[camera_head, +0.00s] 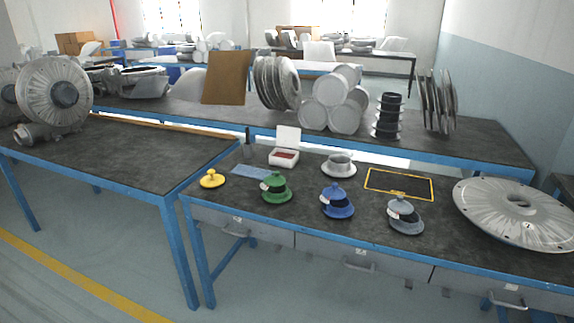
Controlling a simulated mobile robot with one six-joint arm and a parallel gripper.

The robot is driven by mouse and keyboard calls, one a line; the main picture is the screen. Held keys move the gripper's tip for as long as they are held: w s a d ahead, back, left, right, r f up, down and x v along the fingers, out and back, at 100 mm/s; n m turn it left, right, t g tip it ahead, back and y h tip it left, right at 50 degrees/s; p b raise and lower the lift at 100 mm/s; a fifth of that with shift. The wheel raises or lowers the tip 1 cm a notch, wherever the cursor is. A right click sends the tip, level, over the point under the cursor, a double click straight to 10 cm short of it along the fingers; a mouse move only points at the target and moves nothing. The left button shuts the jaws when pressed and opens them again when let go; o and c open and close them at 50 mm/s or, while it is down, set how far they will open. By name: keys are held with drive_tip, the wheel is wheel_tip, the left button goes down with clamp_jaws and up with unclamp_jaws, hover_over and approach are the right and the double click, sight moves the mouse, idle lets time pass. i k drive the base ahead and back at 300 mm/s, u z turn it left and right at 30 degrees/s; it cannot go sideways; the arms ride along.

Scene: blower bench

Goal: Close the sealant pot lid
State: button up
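A small white box (283,159) with red contents stands near the middle of the front bench. Its white lid (288,138) stands raised at the back, so the box is open. No thing is plainly marked as the sealant pot; this box is the one with a raised lid. A pale grey round vessel (339,165) on a white base stands to its right, without a lid on top. A yellow knobbed piece (212,179) lies at the bench's left end. My gripper is not in view.
A green (276,188), a blue (337,203) and a grey domed piece (404,215) stand along the front. A blue mat (251,172) with a dark upright thing (247,147) behind, a yellow-edged frame (398,172) and a large metal disc (518,212) share the bench (305,221).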

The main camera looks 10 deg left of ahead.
sight(286, 136)
drive_tip(key=z, duration=0.7)
drive_tip(key=k, duration=0.1)
drive_tip(key=u, duration=1.1)
drive_tip(key=i, duration=1)
drive_tip(key=u, duration=0.05)
drive_tip(key=k, duration=0.65)
drive_tip(key=u, duration=0.1)
drive_tip(key=i, duration=0.15)
